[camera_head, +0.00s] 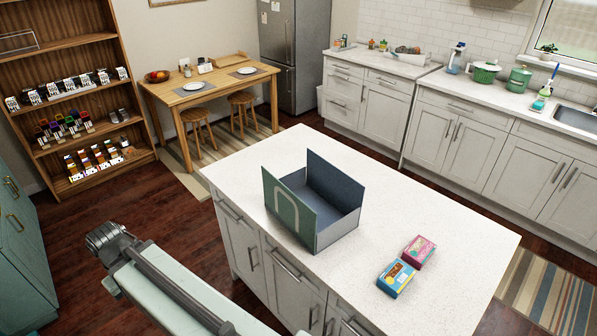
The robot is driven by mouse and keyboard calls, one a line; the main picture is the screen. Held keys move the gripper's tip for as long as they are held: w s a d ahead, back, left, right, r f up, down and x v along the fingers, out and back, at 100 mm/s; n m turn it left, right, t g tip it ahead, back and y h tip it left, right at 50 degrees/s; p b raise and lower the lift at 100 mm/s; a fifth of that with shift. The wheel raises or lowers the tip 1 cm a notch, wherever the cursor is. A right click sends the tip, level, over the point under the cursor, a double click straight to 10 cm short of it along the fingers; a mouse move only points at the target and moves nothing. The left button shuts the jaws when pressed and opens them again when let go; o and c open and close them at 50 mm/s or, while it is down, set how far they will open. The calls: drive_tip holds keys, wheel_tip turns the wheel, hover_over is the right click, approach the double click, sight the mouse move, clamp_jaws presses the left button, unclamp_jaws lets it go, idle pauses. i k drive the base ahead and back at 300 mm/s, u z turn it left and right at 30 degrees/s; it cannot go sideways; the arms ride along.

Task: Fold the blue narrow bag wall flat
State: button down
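An open-topped bag (336,234) stands upright on the white island. Its green wall with a pale arch mark (288,208) stands tall at the left front. A dark blue wall (334,183) stands tall at the far right side, opposite the green one. The remaining sides look low. I see the dark blue inside of the bag, but the green wall hides part of its floor. My arm reaches in at the lower left, with a pale link and a grey joint, apart from the bag. I cannot make out gripper fingers in the view.
A blue box (395,278) and a pink box (418,251) lie on the island (440,215) right of the bag. The island top around the bag is otherwise clear. A wooden shelf (70,90) stands at the left, and a wooden table (207,96) stands behind the island.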

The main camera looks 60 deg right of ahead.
sight(296, 180)
drive_tip(key=u, duration=0.15)
drive_tip(key=i, duration=0.95)
drive_tip(key=z, duration=0.1)
